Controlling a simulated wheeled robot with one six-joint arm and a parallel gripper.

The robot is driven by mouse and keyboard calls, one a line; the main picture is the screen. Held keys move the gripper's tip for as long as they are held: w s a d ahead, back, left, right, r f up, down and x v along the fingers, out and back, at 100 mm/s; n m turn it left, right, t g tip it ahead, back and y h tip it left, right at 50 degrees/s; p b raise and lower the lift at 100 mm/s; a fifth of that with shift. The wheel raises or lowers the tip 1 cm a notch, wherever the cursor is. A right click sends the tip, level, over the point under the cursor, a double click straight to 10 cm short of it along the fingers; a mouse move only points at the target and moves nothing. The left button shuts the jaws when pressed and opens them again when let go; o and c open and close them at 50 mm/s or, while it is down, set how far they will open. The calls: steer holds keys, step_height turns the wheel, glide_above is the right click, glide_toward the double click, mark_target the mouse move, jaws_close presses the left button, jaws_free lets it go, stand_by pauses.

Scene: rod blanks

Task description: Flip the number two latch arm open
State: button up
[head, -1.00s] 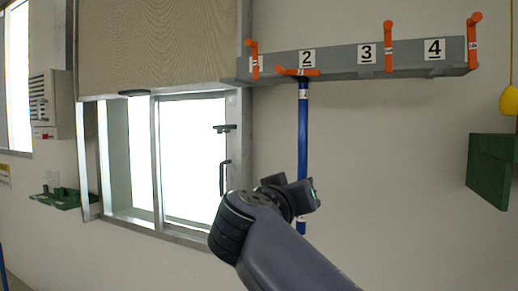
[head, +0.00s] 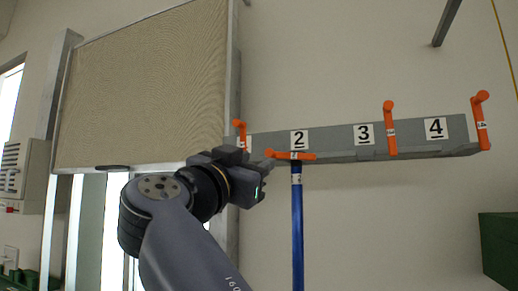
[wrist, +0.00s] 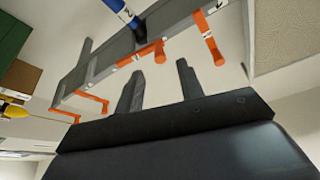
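The number two latch arm (head: 292,155) is orange and lies level across the front of the grey rail (head: 335,142), just below the "2" label (head: 299,140). The top of a blue rod (head: 297,220) is behind and below it. My gripper (head: 268,166) is just left of this latch arm in the head view. In the wrist view the two dark fingers (wrist: 160,72) stand apart with nothing between them. The number two latch arm (wrist: 146,53) shows just beyond the fingertips there, beside the blue rod (wrist: 122,12). I cannot tell whether they touch.
The number one latch arm (head: 240,134), number three (head: 390,128) and number four (head: 481,120) point upward. My gripper is close below number one. A beige shutter (head: 150,90) over a window fills the left. A green box (head: 500,250) is at lower right.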

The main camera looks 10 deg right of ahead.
mark_target(268, 155)
steer(key=p+x, duration=0.2)
steer(key=x, duration=0.3)
steer(key=shift+w+d+r, duration=0.15)
steer(key=shift+w+d, duration=0.05)
steer(key=shift+d, duration=0.05)
steer(key=shift+c, duration=0.6)
jaws_close()
